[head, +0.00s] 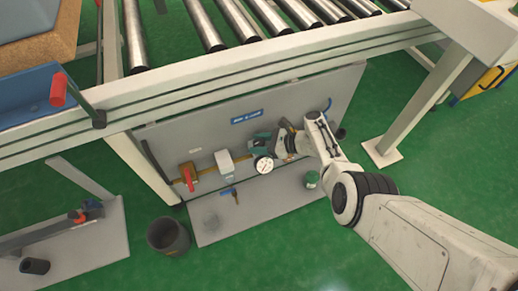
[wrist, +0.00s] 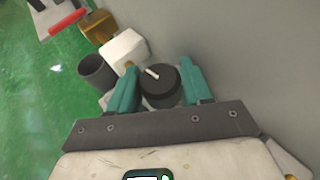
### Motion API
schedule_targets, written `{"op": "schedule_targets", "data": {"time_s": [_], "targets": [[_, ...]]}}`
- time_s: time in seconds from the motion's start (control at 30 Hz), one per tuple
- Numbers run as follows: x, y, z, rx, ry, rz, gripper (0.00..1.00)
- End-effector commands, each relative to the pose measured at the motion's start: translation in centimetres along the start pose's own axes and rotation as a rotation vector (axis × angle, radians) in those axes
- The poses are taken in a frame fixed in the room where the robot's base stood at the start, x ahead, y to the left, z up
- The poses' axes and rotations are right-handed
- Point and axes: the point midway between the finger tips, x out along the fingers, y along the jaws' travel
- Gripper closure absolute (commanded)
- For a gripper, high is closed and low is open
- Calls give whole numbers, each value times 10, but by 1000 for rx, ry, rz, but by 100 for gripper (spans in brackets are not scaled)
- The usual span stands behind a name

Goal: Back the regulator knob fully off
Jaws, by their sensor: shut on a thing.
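The regulator knob (wrist: 160,90) is dark and round with a white pointer line on its face, seen in the wrist view. My gripper (wrist: 160,70) has its two teal fingers on either side of the knob, shut on it. In the head view my gripper (head: 268,143) reaches the grey panel from the right, and the knob itself is hidden there by the fingers. A round white-faced gauge (head: 264,165) sits just below the fingers; its reading is too small to tell.
A white box (head: 224,162) and a red-handled valve (head: 188,176) sit on the pipe left of the gauge. A roller conveyor (head: 230,60) runs above the panel (head: 330,105). A dark bin (head: 168,236) stands on the green floor.

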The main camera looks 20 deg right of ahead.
Motion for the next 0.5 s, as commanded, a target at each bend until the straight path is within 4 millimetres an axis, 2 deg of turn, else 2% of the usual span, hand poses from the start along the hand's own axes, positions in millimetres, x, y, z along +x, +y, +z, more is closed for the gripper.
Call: {"op": "schedule_targets", "data": {"time_s": [0.07, 0.5], "targets": [[3, -2, -7, -26, 0, 54, 82], [2, -1, -2, -111, -1, 266, 82]]}}
